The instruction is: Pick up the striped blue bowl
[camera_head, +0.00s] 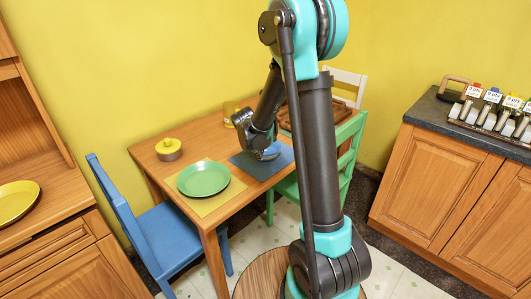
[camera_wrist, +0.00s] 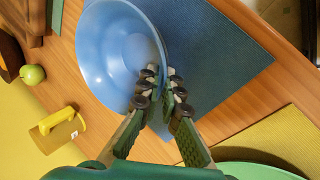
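The blue bowl (camera_wrist: 112,48) is over the dark blue placemat (camera_wrist: 222,62) in the wrist view, its inside facing the camera. I cannot make out stripes on it. My gripper (camera_wrist: 163,82) has one finger inside the bowl and the other outside, closed together on the rim at its right side. In the head view the bowl (camera_head: 270,152) shows partly below my gripper (camera_head: 257,147), above the blue placemat (camera_head: 262,163) on the wooden table (camera_head: 151,157). My arm hides part of that area. I cannot tell whether the bowl touches the mat.
A green plate (camera_head: 203,179) lies on a yellow placemat (camera_head: 224,202) beside the bowl. Blue (camera_head: 164,235) and green (camera_head: 346,160) chairs stand close by.

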